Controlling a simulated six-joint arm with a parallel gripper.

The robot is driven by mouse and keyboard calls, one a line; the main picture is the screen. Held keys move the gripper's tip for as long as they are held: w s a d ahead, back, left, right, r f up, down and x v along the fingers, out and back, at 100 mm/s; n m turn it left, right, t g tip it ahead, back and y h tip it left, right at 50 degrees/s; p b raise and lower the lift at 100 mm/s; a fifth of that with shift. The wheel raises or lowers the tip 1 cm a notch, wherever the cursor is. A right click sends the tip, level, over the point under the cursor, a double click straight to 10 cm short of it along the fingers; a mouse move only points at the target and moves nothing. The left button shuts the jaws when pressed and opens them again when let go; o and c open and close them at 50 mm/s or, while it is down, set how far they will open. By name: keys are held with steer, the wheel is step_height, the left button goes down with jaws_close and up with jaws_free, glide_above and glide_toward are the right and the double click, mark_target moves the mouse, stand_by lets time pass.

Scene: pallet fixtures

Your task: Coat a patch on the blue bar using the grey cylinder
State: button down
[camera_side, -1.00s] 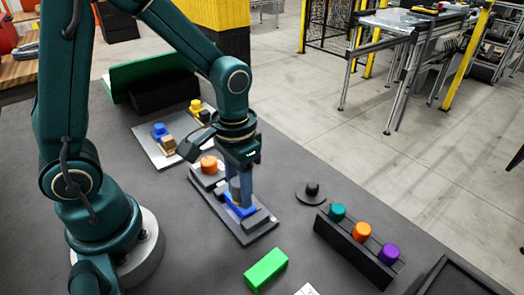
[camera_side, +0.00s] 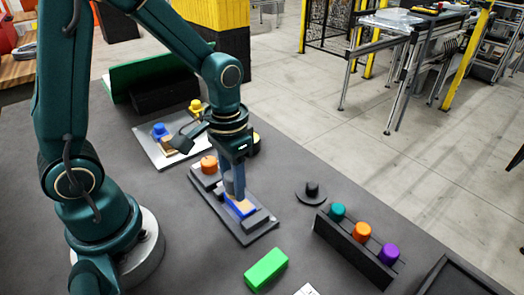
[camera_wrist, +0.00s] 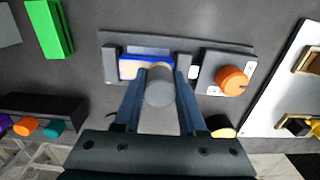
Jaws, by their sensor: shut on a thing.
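My gripper (camera_side: 234,184) is shut on the grey cylinder (camera_wrist: 160,88), which points down at the blue bar (camera_wrist: 147,57). The cylinder shows between the two blue-grey fingers in the wrist view. The blue bar also shows in the side view (camera_side: 230,209), lying in a grey fixture (camera_side: 262,218) between dark blocks. A tan patch (camera_side: 243,206) covers part of the bar's top, with blue along its edges. The cylinder's lower end is over or beside the patch; I cannot tell whether it touches. The cylinder hides part of the bar in the wrist view.
An orange knob (camera_side: 208,163) stands at the fixture's far end. A light plate with blue and yellow knobs (camera_side: 159,131) lies behind. A green block (camera_side: 266,270), a dark disc with a knob (camera_side: 311,191) and a rack of coloured caps (camera_side: 345,245) are nearby.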

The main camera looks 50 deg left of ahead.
steer(key=shift+a, duration=0.85)
steer(key=shift+a+r, duration=0.1)
steer(key=shift+r, duration=0.15)
step_height(320, 180, up, 8)
